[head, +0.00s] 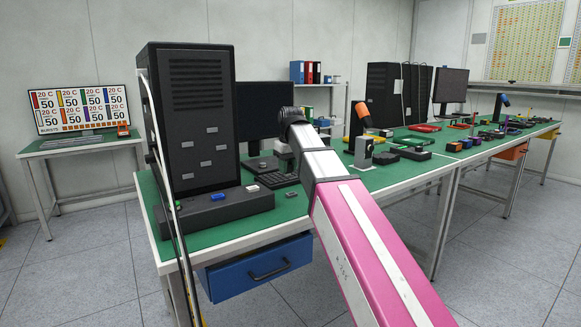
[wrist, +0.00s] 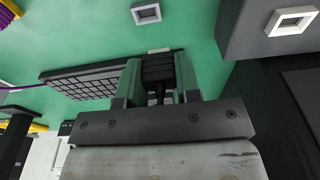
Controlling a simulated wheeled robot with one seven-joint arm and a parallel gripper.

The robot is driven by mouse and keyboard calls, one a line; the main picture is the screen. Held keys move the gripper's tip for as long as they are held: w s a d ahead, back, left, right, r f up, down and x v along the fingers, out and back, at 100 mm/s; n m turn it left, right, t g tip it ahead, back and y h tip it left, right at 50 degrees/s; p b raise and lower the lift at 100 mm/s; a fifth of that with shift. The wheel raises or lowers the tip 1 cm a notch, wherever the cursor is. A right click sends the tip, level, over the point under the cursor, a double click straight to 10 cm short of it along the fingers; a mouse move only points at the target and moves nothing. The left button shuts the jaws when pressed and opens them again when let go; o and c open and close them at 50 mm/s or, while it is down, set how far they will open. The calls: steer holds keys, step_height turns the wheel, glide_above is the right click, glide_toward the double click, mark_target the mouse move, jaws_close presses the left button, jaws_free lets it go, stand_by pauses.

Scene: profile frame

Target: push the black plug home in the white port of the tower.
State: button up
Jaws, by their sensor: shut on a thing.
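My gripper (wrist: 158,78) shows in the wrist view with its two green fingers shut on the black plug (wrist: 158,66). The plug is a small dark block between the fingertips, with a dark cable end behind it. A white square port frame (wrist: 293,21) sits on a dark grey face at the upper right, apart from the plug. A second white square frame (wrist: 147,14) lies above the plug in the picture, over the green surface. In the head view the tall black tower (head: 196,120) stands at the table's left end; no white port shows on its visible faces.
A low dark box with a blue button (head: 218,196) lies before the tower on the green tabletop (head: 235,222). A keyboard (head: 278,180) and monitor (head: 264,108) stand close to my arm. A blue drawer (head: 258,268) hangs below. More devices (head: 408,153) fill the table rightward.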

steer(key=shift+s+a, duration=1.3)
steer(key=shift+a, duration=0.6)
steer(key=shift+s+a, duration=1.3)
steer(key=shift+a, duration=0.65)
steer(key=shift+s+a, duration=1.3)
steer(key=shift+a, duration=0.6)
steer(key=shift+f, duration=1.05)
steer(key=o, duration=1)
steer(key=r, duration=0.7)
steer(key=s+r, duration=0.1)
steer(key=r, duration=0.2)
steer(key=shift+d+r, duration=0.35)
